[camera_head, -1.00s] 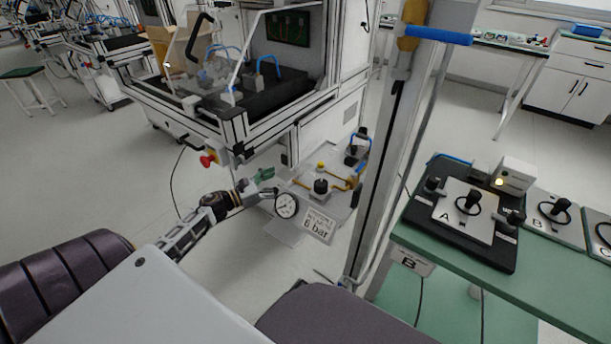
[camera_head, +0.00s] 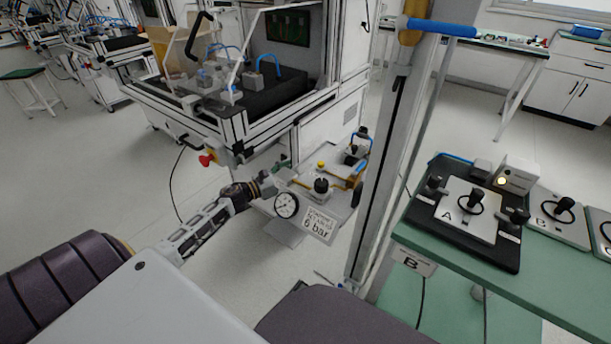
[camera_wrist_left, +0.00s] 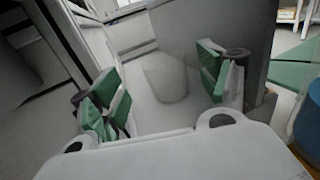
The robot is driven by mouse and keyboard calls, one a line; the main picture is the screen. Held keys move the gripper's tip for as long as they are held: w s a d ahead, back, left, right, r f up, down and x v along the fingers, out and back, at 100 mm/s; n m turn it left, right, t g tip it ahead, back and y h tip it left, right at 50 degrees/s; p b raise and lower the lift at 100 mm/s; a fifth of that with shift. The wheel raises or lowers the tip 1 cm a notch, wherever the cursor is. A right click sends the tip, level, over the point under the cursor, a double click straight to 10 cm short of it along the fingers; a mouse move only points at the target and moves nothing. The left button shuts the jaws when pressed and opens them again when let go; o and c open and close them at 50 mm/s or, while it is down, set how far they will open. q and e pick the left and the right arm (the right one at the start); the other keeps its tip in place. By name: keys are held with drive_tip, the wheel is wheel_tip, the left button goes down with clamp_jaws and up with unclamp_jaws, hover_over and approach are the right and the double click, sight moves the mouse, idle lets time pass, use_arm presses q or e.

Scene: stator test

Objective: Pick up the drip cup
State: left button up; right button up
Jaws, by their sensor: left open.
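My left gripper (camera_head: 279,170) reaches in from the left, low beside the white machine and behind the pressure gauge. In the left wrist view the left gripper (camera_wrist_left: 164,85) has its green-padded fingers spread wide. Between and beyond them is a pale grey, rounded, cup-like shape (camera_wrist_left: 166,78), probably the drip cup; it is faint against the grey surface. Neither finger visibly touches it. I cannot make out the cup in the head view, where the arm and gauge may hide it. My right gripper is not in view.
The round gauge (camera_head: 286,205) and a "6 bar" sign (camera_head: 319,225) stand close to the gripper. A black-capped fitting (camera_head: 321,186) with yellow pipework is just right of it. A red knob (camera_head: 206,160) juts from the machine frame. A grey post (camera_head: 385,180) stands farther right.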

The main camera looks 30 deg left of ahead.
sight(299, 172)
use_arm(q)
drive_tip(key=shift+w, duration=0.1)
drive_tip(key=shift+b+x, duration=0.3)
drive_tip(key=shift+x, duration=0.5)
drive_tip(key=shift+w+d, duration=0.5)
drive_tip(key=shift+w, duration=0.05)
drive_tip(key=shift+w+d, duration=0.2)
drive_tip(key=shift+w, duration=0.3)
drive_tip(key=shift+w+d+b, duration=0.2)
drive_tip(key=shift+w+b, duration=0.15)
drive_tip(key=shift+w, duration=0.05)
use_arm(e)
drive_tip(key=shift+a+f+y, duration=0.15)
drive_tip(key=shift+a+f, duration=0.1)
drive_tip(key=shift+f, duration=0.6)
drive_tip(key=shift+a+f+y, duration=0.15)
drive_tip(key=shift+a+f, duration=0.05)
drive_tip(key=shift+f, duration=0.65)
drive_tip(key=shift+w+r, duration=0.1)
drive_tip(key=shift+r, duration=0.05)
